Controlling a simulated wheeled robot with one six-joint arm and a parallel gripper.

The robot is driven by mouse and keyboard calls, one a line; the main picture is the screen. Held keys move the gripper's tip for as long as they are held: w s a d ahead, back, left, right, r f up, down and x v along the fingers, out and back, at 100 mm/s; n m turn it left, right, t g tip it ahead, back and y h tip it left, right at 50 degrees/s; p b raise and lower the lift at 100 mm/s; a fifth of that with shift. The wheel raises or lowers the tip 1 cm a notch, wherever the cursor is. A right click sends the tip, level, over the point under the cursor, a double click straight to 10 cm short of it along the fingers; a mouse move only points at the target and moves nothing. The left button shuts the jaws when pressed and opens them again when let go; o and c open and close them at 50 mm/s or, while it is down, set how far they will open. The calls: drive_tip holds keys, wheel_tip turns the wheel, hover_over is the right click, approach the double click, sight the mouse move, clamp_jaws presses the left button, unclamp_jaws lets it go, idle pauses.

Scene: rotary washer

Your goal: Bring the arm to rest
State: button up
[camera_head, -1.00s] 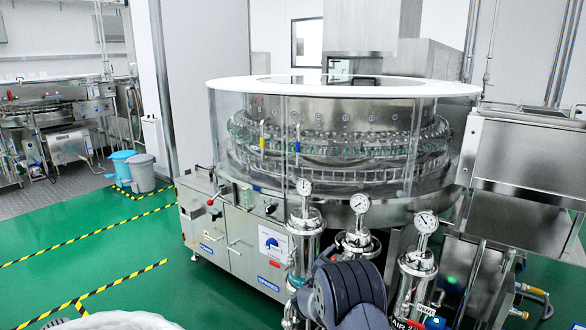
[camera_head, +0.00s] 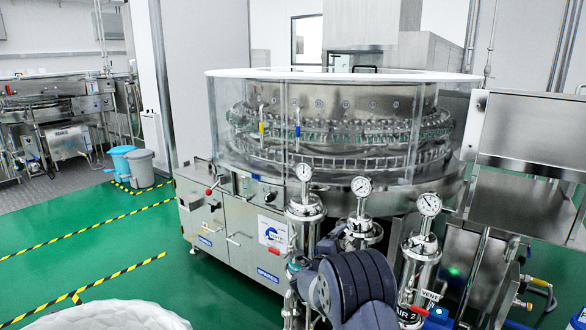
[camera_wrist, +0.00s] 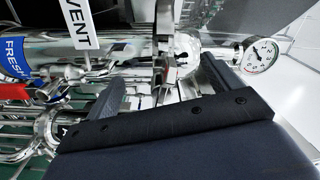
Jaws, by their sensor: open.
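My gripper (camera_wrist: 160,82) is open in the wrist view, with its two dark fingers apart and nothing held between them. Steel pipework and a pressure gauge (camera_wrist: 261,55) lie beyond the fingers, and a VENT label (camera_wrist: 78,22) shows at the upper left. In the head view my dark arm is at the bottom centre, in front of the rotary washer (camera_head: 232,250). The arm's thick joint hides most of the gripper there. I cannot tell whether the fingers touch the pipework.
Steel filter housings with gauges (camera_head: 429,204) stand close around the arm. A steel cabinet (camera_head: 530,130) is at the right. A white rounded object (camera_head: 110,316) is at the bottom left. Green floor (camera_head: 120,260) is clear on the left, with bins (camera_head: 140,170) further back.

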drive_tip(key=m+b, duration=0.3)
drive_tip(key=m, duration=0.2)
drive_tip(key=shift+m, duration=0.4)
drive_tip(key=m+b, duration=0.2)
drive_tip(key=m, duration=0.1)
drive_tip(key=shift+r+m+b, duration=0.2)
drive_tip(key=shift+m+b, duration=0.25)
drive_tip(key=shift+m, duration=1.15)
